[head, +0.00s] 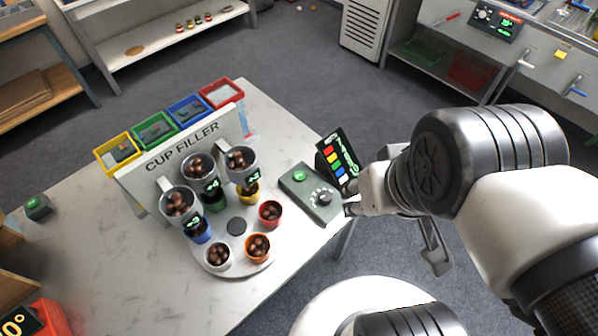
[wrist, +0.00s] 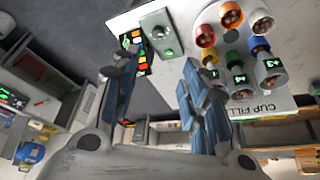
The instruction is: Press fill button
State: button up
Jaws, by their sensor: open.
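A grey control box (head: 311,192) lies on the table, with a green button (head: 299,175) at its far left end and a dial (head: 322,198) near me. In the wrist view the green button (wrist: 168,53) shows between the fingers. Another small box with a green button (head: 38,205) sits at the table's far left. I cannot read which one is the fill button. My gripper (head: 351,194) is beside the right edge of the control box, apart from both buttons. The wrist view shows its fingers (wrist: 160,64) spread and empty.
A display panel (head: 337,160) with coloured squares stands just behind the control box, close to my gripper. The cup filler (head: 180,155) holds three chestnut dispensers above a round plate (head: 236,266) of coloured cups.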

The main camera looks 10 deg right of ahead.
grip_shut()
dwell(1.5)
